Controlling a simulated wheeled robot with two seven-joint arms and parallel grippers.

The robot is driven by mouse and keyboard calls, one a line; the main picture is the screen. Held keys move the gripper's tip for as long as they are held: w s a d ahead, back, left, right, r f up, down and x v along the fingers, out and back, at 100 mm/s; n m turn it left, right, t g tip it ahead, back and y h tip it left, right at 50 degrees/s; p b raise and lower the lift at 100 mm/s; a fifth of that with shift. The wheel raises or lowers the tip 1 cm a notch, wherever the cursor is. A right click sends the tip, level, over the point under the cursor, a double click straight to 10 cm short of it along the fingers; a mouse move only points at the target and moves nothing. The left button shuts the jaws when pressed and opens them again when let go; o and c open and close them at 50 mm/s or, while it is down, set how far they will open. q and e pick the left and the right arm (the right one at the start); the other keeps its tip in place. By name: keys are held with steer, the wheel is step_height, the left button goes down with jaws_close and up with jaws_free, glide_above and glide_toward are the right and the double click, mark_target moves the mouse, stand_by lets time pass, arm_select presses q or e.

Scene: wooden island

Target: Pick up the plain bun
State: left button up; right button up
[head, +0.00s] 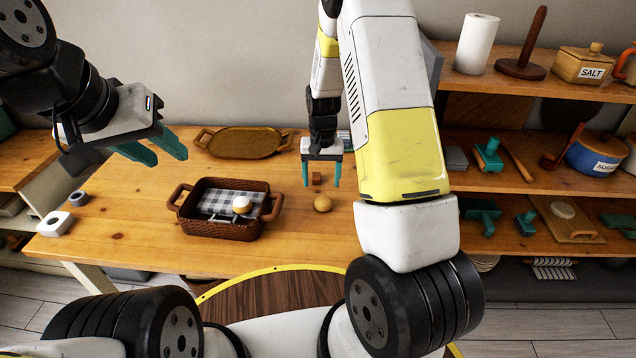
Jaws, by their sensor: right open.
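A round tan bun (323,204), plain on top, sits on the wooden island top right of the basket. My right gripper (321,184) points down, open, its teal fingers spread just behind the bun in the picture. Its height above the table is hard to tell. Nothing is held in it; a small brown block (317,178) shows between the fingers. A second bun with a whitish top (241,204) lies in the brown wicker basket (215,232) on a checked cloth. My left gripper (170,157) is open and empty, up at the left, away from both buns.
Two small pale and grey blocks with holes (55,223) sit at the left edge. Shelves at the right hold a blue pot (597,155) and several tools. The table around the tan bun is mostly clear.

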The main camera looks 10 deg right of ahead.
mark_target(323, 199)
steer(key=f, duration=0.8)
steer(key=shift+d+f, duration=0.3)
steer(key=shift+f, duration=0.05)
steer(key=c, duration=1.4)
steer(key=shift+r, duration=0.1)
steer(key=shift+r, duration=0.5)
steer(key=r, duration=0.1)
steer(key=s+r, duration=0.1)
steer(key=shift+a+r, duration=0.3)
steer(key=shift+a, duration=0.05)
steer(key=s+a, duration=0.3)
steer(key=s, duration=0.1)
steer(key=s+a+r, duration=0.1)
steer(key=s+a, duration=0.2)
steer(key=s, duration=0.1)
steer(key=s+a, duration=0.3)
steer(key=shift+s+r, duration=0.15)
steer(key=shift+s, duration=0.25)
